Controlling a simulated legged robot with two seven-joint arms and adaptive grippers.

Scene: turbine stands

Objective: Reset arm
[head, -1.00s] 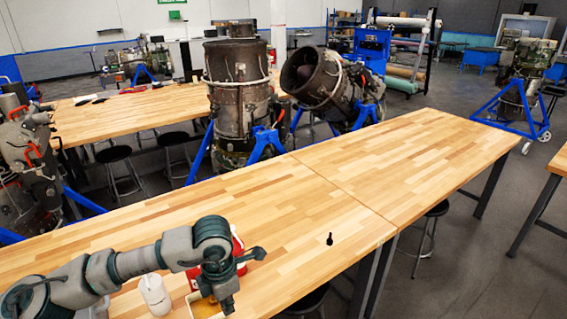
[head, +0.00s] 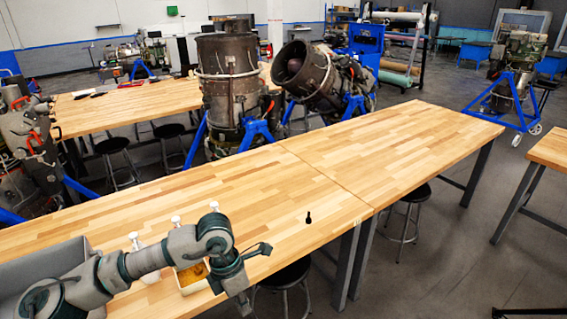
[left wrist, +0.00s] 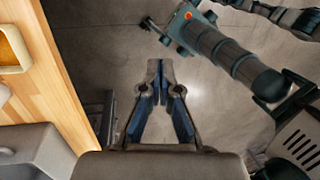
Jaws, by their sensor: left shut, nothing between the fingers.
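My left arm reaches in from the lower left of the head view. Its gripper (head: 245,303) hangs past the near edge of the wooden table, over the floor. In the left wrist view the left gripper (left wrist: 160,76) has its fingers together with nothing between them, with grey floor beyond. My other arm crosses the upper right of the left wrist view. Its end, the right gripper (left wrist: 165,34), is small and dark there, and its finger opening is unclear. The right gripper does not show in the head view.
The long wooden table (head: 290,190) holds a small dark object (head: 308,217), a grey bin (head: 40,268), a yellow-filled tray (head: 190,278) and white bottles (head: 135,241). A stool (head: 285,274) stands by the near edge. Turbines on blue stands (head: 228,85) are behind. The table's middle is mostly clear.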

